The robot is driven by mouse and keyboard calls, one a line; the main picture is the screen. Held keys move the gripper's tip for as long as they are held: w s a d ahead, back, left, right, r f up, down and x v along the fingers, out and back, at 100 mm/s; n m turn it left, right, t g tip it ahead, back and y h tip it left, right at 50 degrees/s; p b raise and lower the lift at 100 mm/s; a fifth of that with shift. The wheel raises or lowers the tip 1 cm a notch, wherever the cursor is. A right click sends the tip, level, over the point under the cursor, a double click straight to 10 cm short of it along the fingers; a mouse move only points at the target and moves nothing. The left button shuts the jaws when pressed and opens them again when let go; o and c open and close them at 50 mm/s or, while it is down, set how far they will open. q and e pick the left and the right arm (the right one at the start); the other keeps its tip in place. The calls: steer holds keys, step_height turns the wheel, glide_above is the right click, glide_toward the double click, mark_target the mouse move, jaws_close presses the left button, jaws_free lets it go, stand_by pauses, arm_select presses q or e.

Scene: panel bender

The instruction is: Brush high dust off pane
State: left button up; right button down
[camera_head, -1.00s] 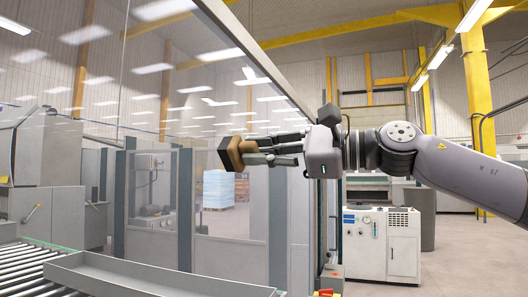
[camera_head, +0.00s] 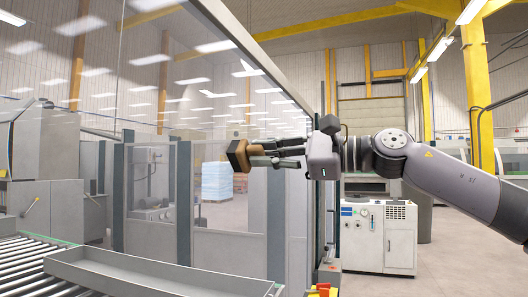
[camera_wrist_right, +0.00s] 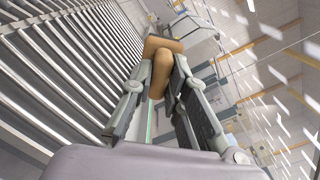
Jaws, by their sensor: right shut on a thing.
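My right gripper (camera_head: 275,155) reaches in from the right, level with the lower part of the glass pane (camera_head: 205,90). It is shut on the tan handle of a brush (camera_head: 238,156), whose dark face points left. The brush handle also shows between the fingers (camera_wrist_right: 158,85) in the right wrist view, where it is brown and rounded. The pane is large and clear, framed by a grey bar, and reflects rows of ceiling lights. I cannot tell whether the brush touches the glass. No separate dust is clear to me on the pane. My left gripper is out of view.
A roller conveyor (camera_head: 22,262) and a long grey tray (camera_head: 150,278) lie at the lower left.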

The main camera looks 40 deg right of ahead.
steer(key=d+p, duration=0.1)
steer(key=w+d, duration=0.1)
steer(key=shift+w+d+p, duration=0.3)
steer(key=shift+p, duration=0.05)
steer(key=a+b, duration=0.1)
steer(key=s+a+b, duration=0.1)
steer(key=a, duration=0.1)
steer(key=s+a+b, duration=0.1)
steer(key=shift+s+a+f, duration=0.15)
steer(key=shift+s+a, duration=0.05)
steer(key=shift+a, duration=0.1)
steer(key=shift+s+a+b, duration=0.25)
steer(key=shift+s+a, duration=0.05)
steer(key=shift+a, duration=0.2)
steer(key=shift+s+a+b, duration=0.25)
steer(key=shift+a, duration=0.25)
